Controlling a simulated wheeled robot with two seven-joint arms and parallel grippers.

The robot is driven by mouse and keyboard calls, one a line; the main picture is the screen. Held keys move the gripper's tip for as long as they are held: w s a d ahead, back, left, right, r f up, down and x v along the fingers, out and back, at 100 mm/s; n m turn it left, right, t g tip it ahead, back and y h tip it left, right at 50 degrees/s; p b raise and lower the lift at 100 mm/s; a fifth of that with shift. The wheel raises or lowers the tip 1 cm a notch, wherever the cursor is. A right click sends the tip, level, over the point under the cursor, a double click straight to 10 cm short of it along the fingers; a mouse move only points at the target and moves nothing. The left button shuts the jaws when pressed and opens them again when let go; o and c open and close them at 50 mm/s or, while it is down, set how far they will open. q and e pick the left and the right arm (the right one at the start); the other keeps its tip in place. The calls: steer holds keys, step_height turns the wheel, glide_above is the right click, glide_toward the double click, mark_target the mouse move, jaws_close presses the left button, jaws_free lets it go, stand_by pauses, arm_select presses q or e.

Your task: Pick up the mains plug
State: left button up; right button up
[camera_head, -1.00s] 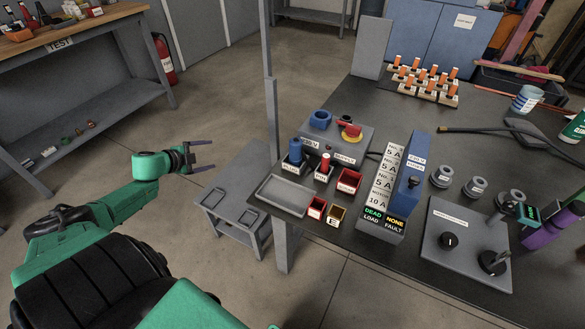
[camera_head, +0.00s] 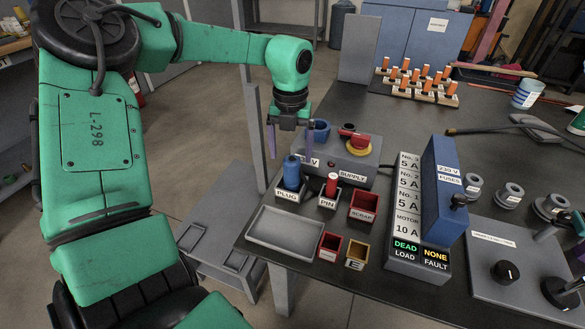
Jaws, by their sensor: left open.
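The blue mains plug (camera_head: 292,174) stands upright in a small dark holder labelled PLUG (camera_head: 289,194), on the bench near its left edge. My left gripper (camera_head: 290,152) points down just above the plug, its two purple fingers apart and empty. The fingers are to either side of the plug's top in the picture; whether they are level with it I cannot tell. My right gripper does not show.
A red pin (camera_head: 331,184) stands in the PIN holder close to the right. The grey supply box (camera_head: 347,165) with a blue socket and a red-yellow switch is just behind. A shallow grey tray (camera_head: 286,234) and small bins (camera_head: 364,205) lie in front.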

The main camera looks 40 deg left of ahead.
mark_target(292, 159)
arm_select(q)
steer(key=f, duration=0.5)
steer(key=shift+w+f, duration=0.25)
steer(key=shift+w, duration=0.05)
steer(key=shift+r, duration=0.1)
jaws_close()
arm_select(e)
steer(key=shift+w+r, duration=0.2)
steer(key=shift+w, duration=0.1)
arm_select(q)
steer(key=shift+r, duration=0.1)
